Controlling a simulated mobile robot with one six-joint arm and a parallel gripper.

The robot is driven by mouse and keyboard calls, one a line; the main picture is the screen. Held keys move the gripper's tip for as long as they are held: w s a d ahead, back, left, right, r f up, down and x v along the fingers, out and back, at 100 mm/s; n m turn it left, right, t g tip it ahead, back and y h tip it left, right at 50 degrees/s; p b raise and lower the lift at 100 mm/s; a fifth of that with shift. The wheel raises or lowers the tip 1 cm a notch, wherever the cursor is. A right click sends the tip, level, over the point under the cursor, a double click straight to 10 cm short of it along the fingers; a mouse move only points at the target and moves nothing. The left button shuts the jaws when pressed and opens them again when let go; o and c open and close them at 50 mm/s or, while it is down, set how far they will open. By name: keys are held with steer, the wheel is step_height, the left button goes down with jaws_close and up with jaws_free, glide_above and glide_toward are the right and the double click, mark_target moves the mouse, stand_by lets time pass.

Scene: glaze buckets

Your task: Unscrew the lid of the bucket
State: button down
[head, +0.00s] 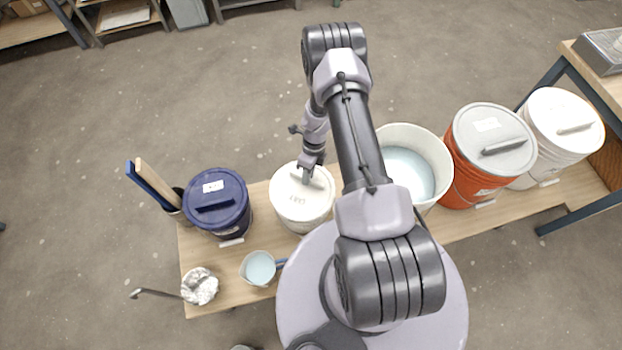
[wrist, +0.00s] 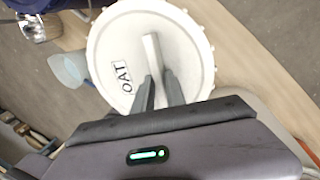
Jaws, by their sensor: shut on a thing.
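A white bucket with a white screw lid (head: 290,203) stands on the wooden bench, left of the middle in the head view. The lid has a raised bar handle and dark lettering that looks like "OAT". In the wrist view the lid (wrist: 110,55) fills the upper middle, with its ribbed rim and bar handle (wrist: 152,52). My gripper (head: 307,178) is over the lid, with its fingers shut on the bar handle. In the wrist view the two dark fingers (wrist: 160,82) stand on either side of the bar's near end. The lid appears level on the bucket.
A dark blue lidded bucket (head: 218,203) stands left; an open white bucket (head: 440,150) of pale liquid stands right. Beyond are an orange bucket (head: 462,180) with grey lid and another white bucket (head: 562,122). A small jug (head: 259,268) sits in front on the bench (head: 222,283).

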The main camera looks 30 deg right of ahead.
steer(key=n, duration=0.1)
steer(key=n+b, duration=0.1)
steer(key=shift+w+a+f+n, duration=0.15)
steer(key=shift+w+a+n, duration=0.05)
steer(key=shift+a+n, duration=0.15)
steer(key=c, duration=1.3)
jaws_free()
steer(key=shift+h, duration=0.3)
steer(key=c, duration=0.3)
steer(key=shift+o, duration=0.8)
steer(key=shift+o, duration=0.2)
steer(key=shift+w, duration=0.1)
